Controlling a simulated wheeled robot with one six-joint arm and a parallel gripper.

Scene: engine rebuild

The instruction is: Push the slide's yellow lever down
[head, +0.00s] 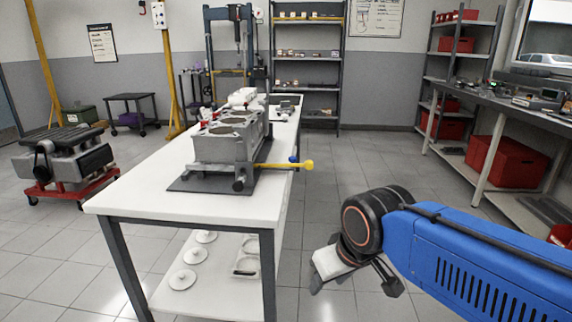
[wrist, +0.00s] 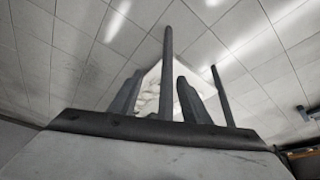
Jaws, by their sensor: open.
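The yellow lever (head: 284,166) sticks out to the right from the base of the slide on the white workbench. It lies about level and ends in a round yellow knob just past the bench edge. A small blue knob (head: 294,159) sits beside it. The grey engine block (head: 222,148) stands on the slide's dark plate (head: 197,184). My gripper (head: 353,287) is open and empty, below and to the right of the lever, over the floor and apart from the bench. Its fingers also show in the wrist view (wrist: 158,97); I cannot make out the lever there.
The white workbench (head: 135,200) has a lower shelf with several white round parts (head: 183,279). The tiled floor right of it is clear. A long side bench with red bins (head: 507,163) runs along the right. An engine on a red dolly (head: 72,186) stands at left.

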